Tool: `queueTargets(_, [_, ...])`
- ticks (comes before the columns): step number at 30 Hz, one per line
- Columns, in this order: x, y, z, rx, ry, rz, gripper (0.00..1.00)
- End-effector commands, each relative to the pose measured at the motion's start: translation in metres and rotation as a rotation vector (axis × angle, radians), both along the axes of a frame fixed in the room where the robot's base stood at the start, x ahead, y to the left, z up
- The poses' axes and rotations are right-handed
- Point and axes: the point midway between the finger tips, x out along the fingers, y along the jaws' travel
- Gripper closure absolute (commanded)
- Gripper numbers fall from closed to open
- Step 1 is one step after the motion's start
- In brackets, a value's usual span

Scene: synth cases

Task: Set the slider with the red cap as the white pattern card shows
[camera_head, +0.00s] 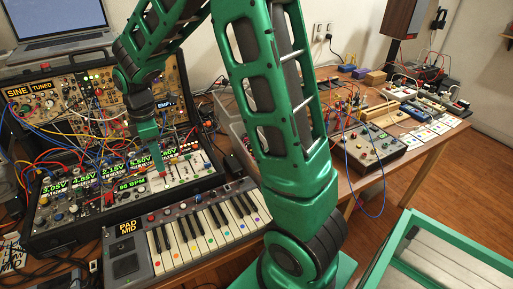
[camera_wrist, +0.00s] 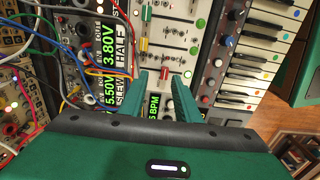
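The slider panel (camera_head: 182,170) sits in the front part of the modular synth case, with several coloured caps. In the wrist view a red slider cap (camera_wrist: 163,73) shows between and just past my fingertips; I cannot tell if they touch it. Yellow (camera_wrist: 143,43) and green (camera_wrist: 194,50) caps sit near it. My gripper (camera_wrist: 158,76) is open, its two green fingers apart and pointing at the panel. In the head view my gripper (camera_head: 149,136) is low over the case. Several white cards (camera_head: 438,127) with small marks lie on the right table; their patterns are too small to read.
Patch cables (camera_head: 65,150) loop over the modules left of the slider panel. A keyboard (camera_head: 205,230) lies in front of the case. A laptop (camera_head: 60,22) stands behind. A grey box with knobs (camera_head: 375,147) is on the right table. My arm hides part of the middle.

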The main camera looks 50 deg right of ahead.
Motion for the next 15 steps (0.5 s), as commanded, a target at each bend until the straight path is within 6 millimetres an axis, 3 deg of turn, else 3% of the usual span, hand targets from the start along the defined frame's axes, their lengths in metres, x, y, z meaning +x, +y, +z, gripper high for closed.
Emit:
queueTargets(13, [0.000,0.000,0.078,0.000,-0.002,0.000,0.70])
queueTargets(15, [-0.009,-0.011,0.079,-0.007,-0.001,-0.059,0.70])
